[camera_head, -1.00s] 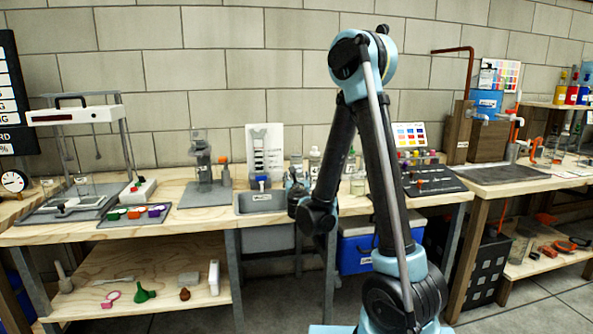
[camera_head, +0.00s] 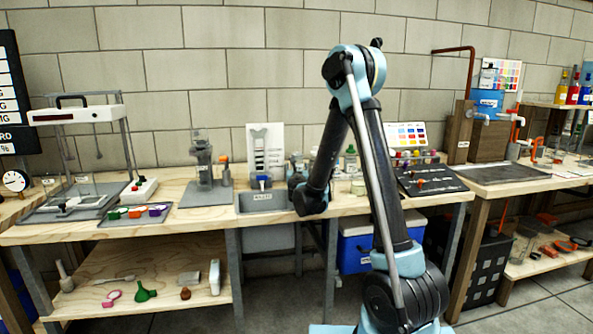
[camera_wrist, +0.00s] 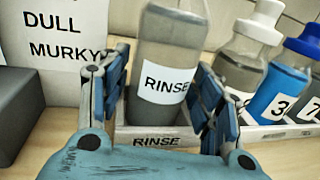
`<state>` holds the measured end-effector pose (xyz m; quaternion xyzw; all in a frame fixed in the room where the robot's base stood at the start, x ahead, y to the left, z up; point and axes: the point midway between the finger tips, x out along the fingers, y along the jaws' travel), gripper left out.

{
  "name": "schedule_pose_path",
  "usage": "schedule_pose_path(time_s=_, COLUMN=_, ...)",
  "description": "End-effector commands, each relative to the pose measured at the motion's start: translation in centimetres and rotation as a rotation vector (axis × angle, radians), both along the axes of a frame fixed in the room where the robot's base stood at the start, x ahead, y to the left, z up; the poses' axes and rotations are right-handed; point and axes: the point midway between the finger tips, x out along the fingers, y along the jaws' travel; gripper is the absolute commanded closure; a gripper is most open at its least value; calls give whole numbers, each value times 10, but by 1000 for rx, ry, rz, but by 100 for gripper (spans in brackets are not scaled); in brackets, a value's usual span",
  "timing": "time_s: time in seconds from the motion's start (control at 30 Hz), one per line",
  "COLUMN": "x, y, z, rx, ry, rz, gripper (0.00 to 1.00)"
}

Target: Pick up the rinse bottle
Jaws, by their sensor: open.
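The rinse bottle (camera_wrist: 168,48) is a grey, cloudy bottle with a white RINSE label in the wrist view. It stands upright in a white rack (camera_wrist: 157,141) whose front also reads RINSE. Its top is cut off by the picture edge. My gripper (camera_wrist: 163,88) is open, with one finger on either side of the bottle; I cannot tell whether either finger touches it. In the head view my arm reaches to the back of the workbench beside the sink, and I cannot make out the rinse bottle clearly there.
A DULL MURKY sign (camera_wrist: 65,40) and a grey block (camera_wrist: 28,110) are at left. The sink (camera_head: 264,200) lies left of my arm.

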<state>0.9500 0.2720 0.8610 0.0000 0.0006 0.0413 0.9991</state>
Motion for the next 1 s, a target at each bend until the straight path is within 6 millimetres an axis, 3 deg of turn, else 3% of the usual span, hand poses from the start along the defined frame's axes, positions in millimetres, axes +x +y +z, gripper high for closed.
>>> schedule_pose_path(time_s=0.1, x=11, y=0, z=0, rx=0, ry=0, rz=-2, gripper=41)
schedule_pose_path(time_s=0.3, x=11, y=1, z=0, rx=0, ry=0, rz=-1, gripper=41)
schedule_pose_path(time_s=0.5, x=11, y=1, z=0, rx=0, ry=0, rz=0, gripper=84)
schedule_pose_path(time_s=0.53, x=11, y=1, z=0, rx=0, ry=0, rz=0, gripper=88)
schedule_pose_path(time_s=1.0, x=10, y=2, z=10, rx=0, ry=0, rz=1, gripper=88)
